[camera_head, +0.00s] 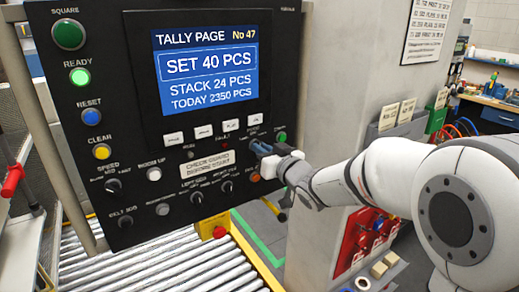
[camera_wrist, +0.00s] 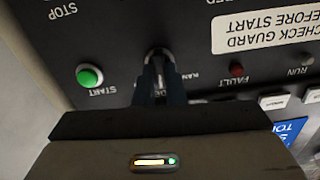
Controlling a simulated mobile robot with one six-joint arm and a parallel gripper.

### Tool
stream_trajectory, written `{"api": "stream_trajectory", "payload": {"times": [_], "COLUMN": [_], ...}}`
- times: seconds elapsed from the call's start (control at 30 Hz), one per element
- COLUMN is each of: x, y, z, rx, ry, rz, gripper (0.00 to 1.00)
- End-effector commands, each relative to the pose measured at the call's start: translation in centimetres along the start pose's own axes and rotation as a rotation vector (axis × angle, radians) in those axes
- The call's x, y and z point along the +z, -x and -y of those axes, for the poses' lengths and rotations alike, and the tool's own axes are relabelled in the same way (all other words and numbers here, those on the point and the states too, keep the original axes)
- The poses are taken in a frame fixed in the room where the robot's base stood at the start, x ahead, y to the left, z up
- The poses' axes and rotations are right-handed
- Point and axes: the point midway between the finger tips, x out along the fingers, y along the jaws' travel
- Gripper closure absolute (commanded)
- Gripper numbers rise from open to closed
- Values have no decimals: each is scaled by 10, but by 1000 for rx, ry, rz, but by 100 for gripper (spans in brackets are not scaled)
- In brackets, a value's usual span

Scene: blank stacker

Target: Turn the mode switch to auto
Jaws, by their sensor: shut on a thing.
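The mode switch (camera_wrist: 158,53) is a dark knob on the black control panel (camera_head: 100,160). My gripper (camera_wrist: 158,75) is shut on it in the wrist view, with one dark finger on each side. The fingers hide most of the knob and part of its label, and a label reading "MAN" shows beside it. I cannot tell which position the knob points to. In the head view my gripper (camera_head: 260,149) reaches the panel from the right, at its lower right part, and hides the switch.
A green START button (camera_wrist: 89,76) sits close beside the gripper. A red FAULT lamp (camera_wrist: 237,71) and a CHECK GUARD label (camera_wrist: 266,30) are on the other side. The display (camera_head: 207,66) is above. A roller conveyor (camera_head: 165,268) runs below the panel.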

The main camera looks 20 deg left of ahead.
Motion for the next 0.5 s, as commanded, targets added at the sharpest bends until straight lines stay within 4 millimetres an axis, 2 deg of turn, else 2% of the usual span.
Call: {"api": "stream_trajectory", "payload": {"times": [0.5], "x": [-1], "y": [0], "z": [-3], "rx": [2], "ry": [-419], "rz": [-1], "gripper": [100]}}
